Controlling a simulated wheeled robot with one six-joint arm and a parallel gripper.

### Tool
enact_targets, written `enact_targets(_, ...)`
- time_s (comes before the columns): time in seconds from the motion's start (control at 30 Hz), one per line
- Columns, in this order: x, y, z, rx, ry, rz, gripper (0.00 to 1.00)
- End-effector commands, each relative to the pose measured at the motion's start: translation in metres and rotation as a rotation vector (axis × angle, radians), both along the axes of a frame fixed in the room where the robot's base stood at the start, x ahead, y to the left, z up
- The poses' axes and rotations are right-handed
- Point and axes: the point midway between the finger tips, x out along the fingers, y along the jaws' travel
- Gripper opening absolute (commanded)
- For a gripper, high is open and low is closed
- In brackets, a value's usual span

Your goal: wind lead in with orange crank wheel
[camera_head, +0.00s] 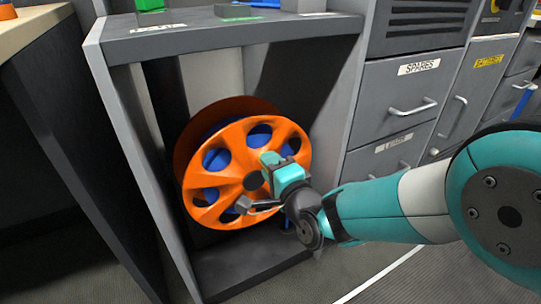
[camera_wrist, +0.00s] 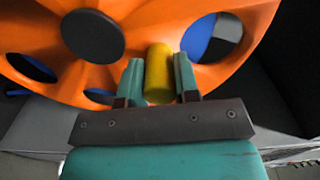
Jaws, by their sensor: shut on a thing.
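The orange crank wheel (camera_head: 226,140) stands upright inside an open grey cabinet, with several round holes and a dark hub (camera_head: 252,180). It fills the top of the wrist view (camera_wrist: 140,22). Blue lead or drum (camera_head: 216,160) shows through the holes. My gripper (camera_head: 268,160) is at the wheel's right side. In the wrist view, my gripper (camera_wrist: 158,72) is shut on the yellow crank handle (camera_wrist: 158,75), one teal finger on each side. The handle is to the right of the dark hub in that view. Most of the lead is hidden behind the wheel.
The grey cabinet's left wall (camera_head: 128,150) and top shelf (camera_head: 225,32) frame the wheel closely. A drawer labelled SPARES (camera_head: 410,95) with a protruding handle (camera_head: 412,107) stands at right, above my arm.

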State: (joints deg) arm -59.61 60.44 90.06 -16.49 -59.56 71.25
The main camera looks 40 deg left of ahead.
Motion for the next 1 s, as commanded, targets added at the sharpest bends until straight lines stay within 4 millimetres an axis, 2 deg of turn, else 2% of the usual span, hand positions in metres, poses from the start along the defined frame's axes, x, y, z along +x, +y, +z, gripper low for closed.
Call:
enact_targets(0.6, 0.027, -0.011, -0.021, 0.212, 0.516, -0.002, 0.0)
enact_targets(1.0, 0.034, -0.013, -0.033, 0.29, 0.705, -0.001, 0.0)
